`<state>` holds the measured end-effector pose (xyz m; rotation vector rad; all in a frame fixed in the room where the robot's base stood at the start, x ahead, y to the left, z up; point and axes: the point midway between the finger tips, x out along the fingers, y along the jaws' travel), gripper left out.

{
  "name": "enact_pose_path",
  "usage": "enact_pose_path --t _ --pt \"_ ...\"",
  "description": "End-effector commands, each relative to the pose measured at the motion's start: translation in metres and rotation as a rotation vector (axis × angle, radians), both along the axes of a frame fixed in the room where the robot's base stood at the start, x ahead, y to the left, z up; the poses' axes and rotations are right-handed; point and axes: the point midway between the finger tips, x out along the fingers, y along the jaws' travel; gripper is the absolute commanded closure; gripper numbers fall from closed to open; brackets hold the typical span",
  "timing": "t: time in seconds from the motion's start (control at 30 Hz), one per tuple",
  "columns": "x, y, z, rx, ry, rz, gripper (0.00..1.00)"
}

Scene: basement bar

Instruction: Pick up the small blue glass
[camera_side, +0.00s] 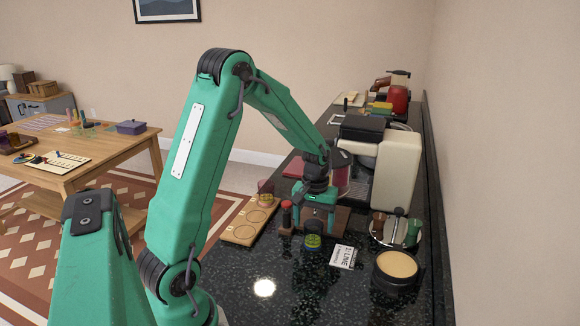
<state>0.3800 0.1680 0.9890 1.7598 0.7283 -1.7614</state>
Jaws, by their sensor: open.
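A small round thing with blue and yellow-green on it, which looks like the small blue glass (313,242), stands on the dark speckled counter (265,265). My gripper (314,226) is open and points down right at it, from above and behind. The jaws hide part of the area around the glass, and I cannot tell whether they touch it.
A wooden board with round recesses (241,234) lies left, with a pinkish glass (265,193) on it. A red-topped tool (287,214) stands close by my gripper. The front counter is clear.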

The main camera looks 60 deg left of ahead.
Motion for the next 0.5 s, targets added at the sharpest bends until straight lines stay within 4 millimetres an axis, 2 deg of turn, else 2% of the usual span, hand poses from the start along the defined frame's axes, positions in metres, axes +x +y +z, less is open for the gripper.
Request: enact_pose_path --t 0.2,0.5 --pt "0.0 0.0 -0.017 0.0 0.0 0.0 0.26" --pt "0.0 0.0 -0.017 0.001 -0.001 0.0 0.26"
